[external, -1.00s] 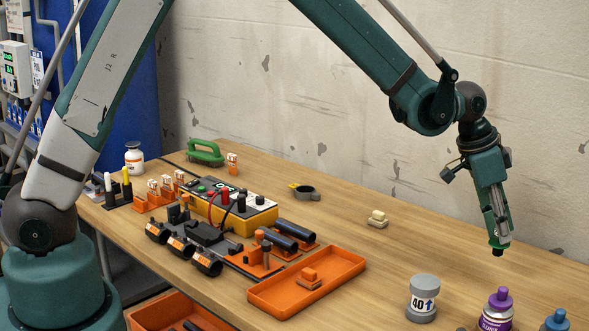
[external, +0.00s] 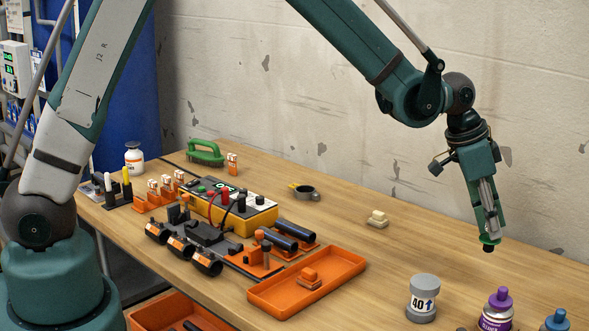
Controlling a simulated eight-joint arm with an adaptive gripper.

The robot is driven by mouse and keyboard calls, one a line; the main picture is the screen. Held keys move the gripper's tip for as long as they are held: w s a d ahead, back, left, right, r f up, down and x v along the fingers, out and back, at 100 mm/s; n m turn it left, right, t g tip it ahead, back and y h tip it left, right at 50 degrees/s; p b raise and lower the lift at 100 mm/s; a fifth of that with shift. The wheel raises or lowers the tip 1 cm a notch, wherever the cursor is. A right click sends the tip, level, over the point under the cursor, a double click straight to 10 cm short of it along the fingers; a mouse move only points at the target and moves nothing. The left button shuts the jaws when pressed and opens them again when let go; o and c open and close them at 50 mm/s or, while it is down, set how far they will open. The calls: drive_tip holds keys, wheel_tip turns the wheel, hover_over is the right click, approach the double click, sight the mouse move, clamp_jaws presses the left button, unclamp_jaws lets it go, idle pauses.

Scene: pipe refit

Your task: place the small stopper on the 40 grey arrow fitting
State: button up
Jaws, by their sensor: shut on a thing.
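The 40 grey arrow fitting (external: 423,285) stands upright at the front right of the table. It is a grey cylinder with a white label showing "40" and a blue up arrow. My gripper (external: 487,236) points down, above and to the right of the fitting, and is shut on a small stopper (external: 488,246). The stopper is small and dark, with a green rim, and hangs in the air below the fingertips. The fingers hide its upper part. The stopper and the fitting are clearly apart.
A purple-capped bottle (external: 497,310) and a blue-capped bottle (external: 556,321) stand right of the fitting. An orange tray (external: 345,262) lies to its left. A cream block (external: 377,219) sits behind it. The table around the fitting's back side is clear.

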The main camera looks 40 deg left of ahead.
wheel_tip(320, 180, up, 7)
drive_tip(key=m+p, duration=0.2)
drive_tip(key=p, duration=0.2)
hover_over(425, 281)
drive_tip(key=shift+r+g, duration=0.2)
drive_tip(key=shift+g, duration=0.1)
drive_tip(key=shift+f, duration=0.1)
drive_tip(key=shift+f, duration=2.85)
drive_tip(key=shift+f, duration=0.15)
drive_tip(key=shift+f+b, duration=0.3)
drive_tip(key=shift+f, duration=1.6)
drive_tip(key=shift+f, duration=0.15)
